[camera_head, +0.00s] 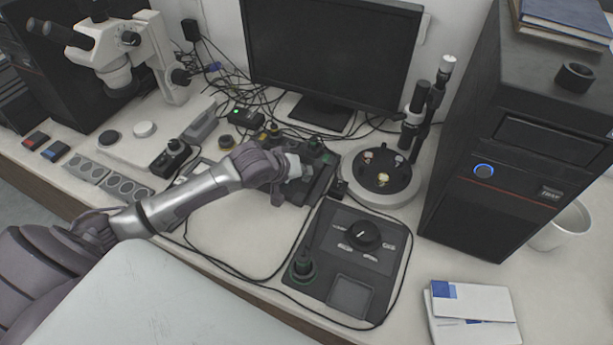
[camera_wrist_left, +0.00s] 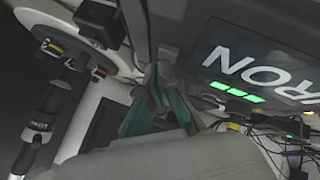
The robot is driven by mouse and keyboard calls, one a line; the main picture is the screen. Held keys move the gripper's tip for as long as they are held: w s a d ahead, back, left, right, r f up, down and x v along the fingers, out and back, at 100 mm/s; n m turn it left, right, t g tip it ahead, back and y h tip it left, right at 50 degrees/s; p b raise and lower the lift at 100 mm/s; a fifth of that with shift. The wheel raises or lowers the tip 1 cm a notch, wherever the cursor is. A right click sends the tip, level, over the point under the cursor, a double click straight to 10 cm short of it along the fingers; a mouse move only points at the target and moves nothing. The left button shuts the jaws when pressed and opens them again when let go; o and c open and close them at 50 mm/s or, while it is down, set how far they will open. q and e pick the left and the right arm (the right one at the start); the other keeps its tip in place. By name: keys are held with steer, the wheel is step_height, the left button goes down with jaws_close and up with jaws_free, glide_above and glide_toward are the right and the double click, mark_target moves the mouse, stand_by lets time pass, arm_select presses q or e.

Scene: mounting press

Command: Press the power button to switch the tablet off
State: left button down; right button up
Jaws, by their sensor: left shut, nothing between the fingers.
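My left gripper (camera_head: 283,186) reaches in from the left over a dark device (camera_head: 316,180) in front of the monitor. It is shut with nothing between its fingers. In the left wrist view its teal-padded fingers (camera_wrist_left: 160,105) are together in the middle. Beside them is a dark panel (camera_wrist_left: 262,72) with large white letters, partly reading "RON", and green lit bars (camera_wrist_left: 237,92). I cannot tell whether this panel is the tablet. No power button on it can be made out, and no contact is clear. My right gripper is not in view.
A control panel with a knob (camera_head: 364,234) lies right of my arm, with cables around it. A round tray (camera_head: 382,194) stands behind it. A black computer tower (camera_head: 520,200) with a blue-lit button (camera_head: 484,171) stands at the right. A microscope (camera_head: 118,75) stands at back left.

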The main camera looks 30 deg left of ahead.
mark_target(304, 178)
arm_select(q)
steer(key=shift+f, duration=0.35)
stand_by(0.4)
steer(key=shift+r+p, duration=0.8)
steer(key=shift+p, duration=0.4)
step_height(304, 178, up, 5)
steer(key=p, duration=0.5)
steer(key=shift+p, duration=0.4)
